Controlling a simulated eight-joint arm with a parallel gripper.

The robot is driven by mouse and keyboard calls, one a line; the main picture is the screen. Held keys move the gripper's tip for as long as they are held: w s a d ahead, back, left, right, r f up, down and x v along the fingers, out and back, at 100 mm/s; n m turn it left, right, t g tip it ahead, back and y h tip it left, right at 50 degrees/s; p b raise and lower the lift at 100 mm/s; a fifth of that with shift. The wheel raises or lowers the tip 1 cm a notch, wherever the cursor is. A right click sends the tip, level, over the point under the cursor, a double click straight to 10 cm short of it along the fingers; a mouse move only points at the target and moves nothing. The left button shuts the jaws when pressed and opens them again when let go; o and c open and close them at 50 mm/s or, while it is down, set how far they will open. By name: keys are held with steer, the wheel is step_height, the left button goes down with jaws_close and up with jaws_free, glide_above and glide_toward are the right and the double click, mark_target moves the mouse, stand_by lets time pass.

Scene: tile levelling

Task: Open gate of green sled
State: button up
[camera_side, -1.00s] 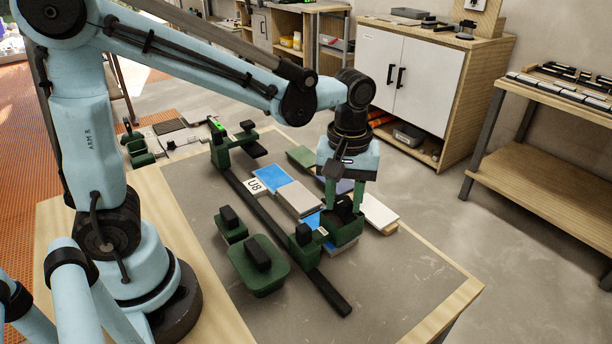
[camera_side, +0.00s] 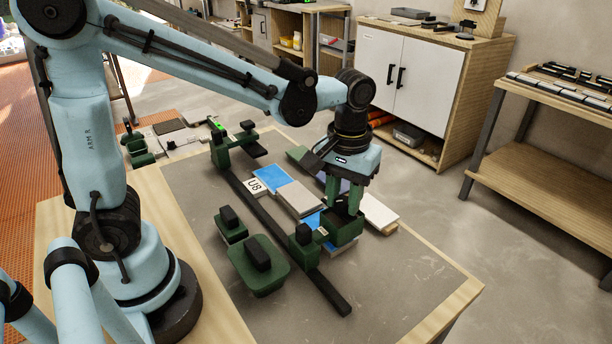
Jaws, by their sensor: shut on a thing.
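The green sled (camera_side: 346,233) sits at the near end of the long dark rail on the grey work surface. A black part stands up in its box-like body; I cannot tell whether this is the gate. My gripper (camera_side: 344,206) points down over the sled, with its two green fingers on either side of the black part and shut on it. The fingers partly hide the black part, and the gate's position cannot be made out.
The dark rail (camera_side: 270,219) runs diagonally across the table. Another green fixture (camera_side: 220,153) stands at its far end. Blue and grey tiles (camera_side: 300,199) lie beside the rail. Two green blocks with black handles (camera_side: 259,270) stand left of it. The table's front right is clear.

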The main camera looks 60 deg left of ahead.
mark_target(343, 200)
steer(key=m, duration=1.3)
steer(key=shift+m, duration=0.4)
stand_by(0.3)
steer(key=o, duration=1.1)
steer(key=shift+c, duration=0.2)
step_height(343, 200, up, 12)
steer(key=s+a+f+n+t, duration=0.5)
steer(key=a+f+n+t, duration=0.1)
steer(key=f+n+t, duration=0.1)
steer(key=shift+s+a+f+n, duration=0.3)
steer(key=shift+f+n, duration=0.2)
steer(key=shift+n, duration=0.6)
